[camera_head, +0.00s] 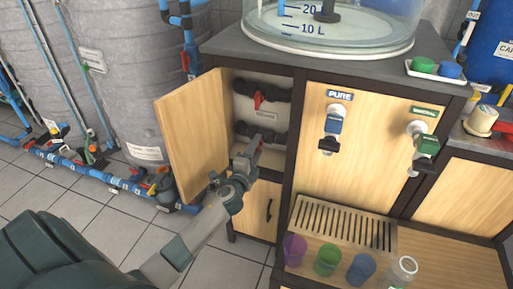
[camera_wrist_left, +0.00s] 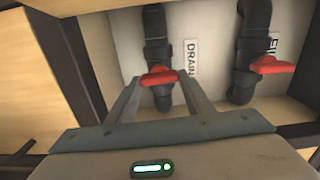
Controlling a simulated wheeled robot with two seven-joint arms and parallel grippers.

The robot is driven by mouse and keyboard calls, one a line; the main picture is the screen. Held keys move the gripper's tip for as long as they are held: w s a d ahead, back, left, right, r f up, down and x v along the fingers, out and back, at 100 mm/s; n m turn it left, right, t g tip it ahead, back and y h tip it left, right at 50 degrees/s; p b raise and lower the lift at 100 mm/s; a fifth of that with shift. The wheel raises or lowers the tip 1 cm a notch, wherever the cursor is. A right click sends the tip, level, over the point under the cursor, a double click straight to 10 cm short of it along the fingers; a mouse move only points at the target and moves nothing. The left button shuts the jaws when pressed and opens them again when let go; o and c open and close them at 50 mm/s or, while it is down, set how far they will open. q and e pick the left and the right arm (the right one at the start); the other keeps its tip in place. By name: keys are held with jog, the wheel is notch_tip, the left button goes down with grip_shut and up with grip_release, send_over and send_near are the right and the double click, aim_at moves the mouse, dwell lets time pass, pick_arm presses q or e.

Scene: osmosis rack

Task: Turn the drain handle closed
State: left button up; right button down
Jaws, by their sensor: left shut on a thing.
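The drain handle (camera_wrist_left: 158,77) is a red lever on a black valve and pipe beside a "DRAIN" label in the left wrist view. It lies across the pipe. My left gripper (camera_wrist_left: 158,84) reaches into the open cabinet, with one finger at each end of this handle, and is shut on it. In the head view my left gripper (camera_head: 254,142) is at the lower black pipe (camera_head: 268,134) and hides the drain handle there. My right gripper is not in view.
A second red handle (camera_wrist_left: 272,66) sits on the neighbouring pipe, close to my gripper; it is the upper one (camera_head: 258,99) in the head view. The open wooden door (camera_head: 190,135) stands left of my arm. Taps and coloured cups are to the right.

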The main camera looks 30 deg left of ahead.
pick_arm(q)
jog(key=shift+f+m, duration=0.1)
jog(key=shift+m, duration=0.2)
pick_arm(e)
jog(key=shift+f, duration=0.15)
pick_arm(q)
jog(key=o, duration=1.1)
jog(key=shift+c, duration=0.2)
jog(key=shift+s, duration=0.15)
jog(key=v, duration=1.7)
jog(key=shift+b, duration=0.4)
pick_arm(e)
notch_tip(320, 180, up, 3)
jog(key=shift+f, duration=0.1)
pick_arm(q)
jog(key=shift+s, duration=0.1)
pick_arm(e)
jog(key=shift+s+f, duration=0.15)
